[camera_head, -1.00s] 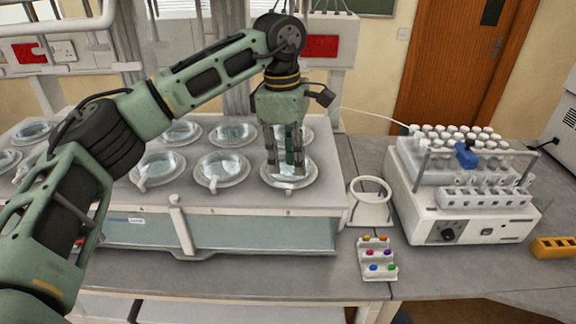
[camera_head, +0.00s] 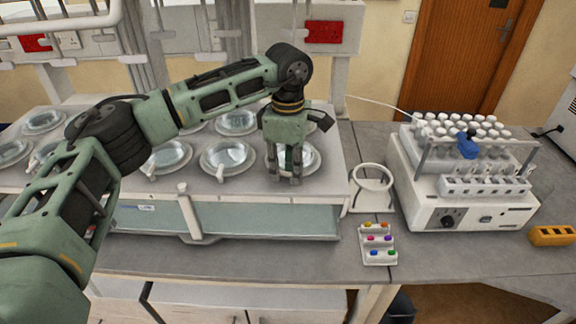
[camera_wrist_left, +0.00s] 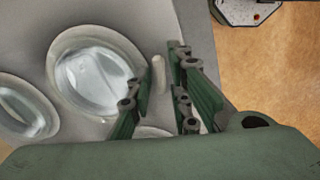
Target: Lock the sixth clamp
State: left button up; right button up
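A round clear lid with a white rim (camera_head: 312,160) sits at the front right of the grey water bath top (camera_head: 330,185). My left gripper (camera_head: 284,178) points down at the front left of this lid and covers part of it. In the left wrist view the two green fingers (camera_wrist_left: 160,105) are spread apart. A small white lever (camera_wrist_left: 158,74), which looks like a clamp, shows beside the lid (camera_wrist_left: 96,72), in the gap between the fingers. I cannot tell whether a finger touches it. My right gripper is not in view.
Several other lidded vessels, such as one to the left (camera_head: 228,156), fill the bath top. A white ring stand (camera_head: 371,182), a rack of coloured pieces (camera_head: 378,245) and a white machine with vials (camera_head: 465,190) stand to the right.

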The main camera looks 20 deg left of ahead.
pick_arm(q)
grip_shut()
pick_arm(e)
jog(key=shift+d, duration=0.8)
pick_arm(q)
jog(key=shift+w+f+m+b, duration=0.1)
jog(key=shift+f+m+b, duration=0.1)
jog(key=shift+m+b, duration=0.85)
jog(key=shift+m, duration=0.05)
jog(key=shift+w+r+m+b, duration=0.1)
jog(key=shift+m+b, duration=0.1)
jog(key=shift+m, duration=0.4)
jog(key=shift+w+r+m+b, duration=0.1)
jog(key=shift+m+b, duration=0.1)
jog(key=shift+m, duration=0.4)
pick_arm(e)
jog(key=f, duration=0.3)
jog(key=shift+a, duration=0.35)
pick_arm(q)
grip_release()
jog(key=shift+s, duration=0.1)
